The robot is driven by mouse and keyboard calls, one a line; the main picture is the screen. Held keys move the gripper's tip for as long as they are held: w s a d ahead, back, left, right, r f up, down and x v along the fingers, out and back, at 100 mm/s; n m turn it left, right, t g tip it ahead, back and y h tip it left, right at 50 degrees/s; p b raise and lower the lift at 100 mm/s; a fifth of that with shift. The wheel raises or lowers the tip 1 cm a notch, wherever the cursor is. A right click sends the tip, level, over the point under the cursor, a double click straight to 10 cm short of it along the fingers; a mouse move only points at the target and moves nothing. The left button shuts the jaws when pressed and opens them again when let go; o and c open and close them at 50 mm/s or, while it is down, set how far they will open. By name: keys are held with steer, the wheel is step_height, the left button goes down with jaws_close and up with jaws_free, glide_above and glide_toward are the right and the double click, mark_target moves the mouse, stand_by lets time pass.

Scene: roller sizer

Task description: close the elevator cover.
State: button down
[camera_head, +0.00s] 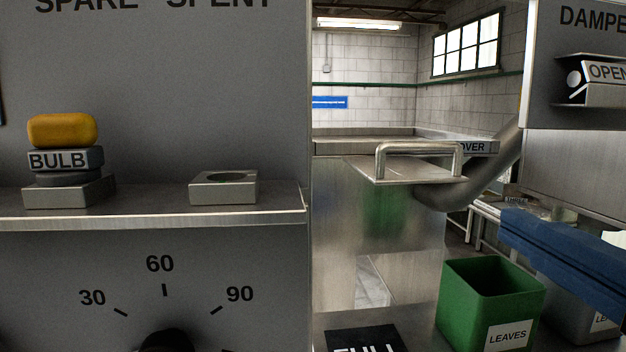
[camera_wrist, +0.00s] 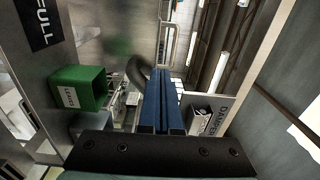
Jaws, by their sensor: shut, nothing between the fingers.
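The elevator cover (camera_head: 412,172) is a flat metal plate with a raised bar handle (camera_head: 420,147), at the top of a metal housing right of centre in the head view. A label reading "OVER" (camera_head: 470,147) shows behind the handle, partly hidden. I cannot tell how far the cover is open. The handle also shows at the top middle of the wrist view (camera_wrist: 176,32). My gripper has blue fingers (camera_head: 504,223), lower right of the handle and apart from it. In the wrist view the fingers (camera_wrist: 163,72) lie together, empty, pointing towards the handle.
A green LEAVES bin (camera_head: 488,305) stands below the cover, left of my gripper. A grey bin (camera_head: 580,310) is beside it, partly hidden by my fingers. The DAMPER panel (camera_head: 570,95) is at upper right. A BULB block (camera_head: 66,160) sits on the left shelf.

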mark_target(421, 180)
steer(key=w, duration=0.4)
steer(key=w+b, duration=0.1)
steer(key=w, duration=0.9)
steer(key=shift+a+f, duration=0.1)
steer(key=shift+a, duration=0.2)
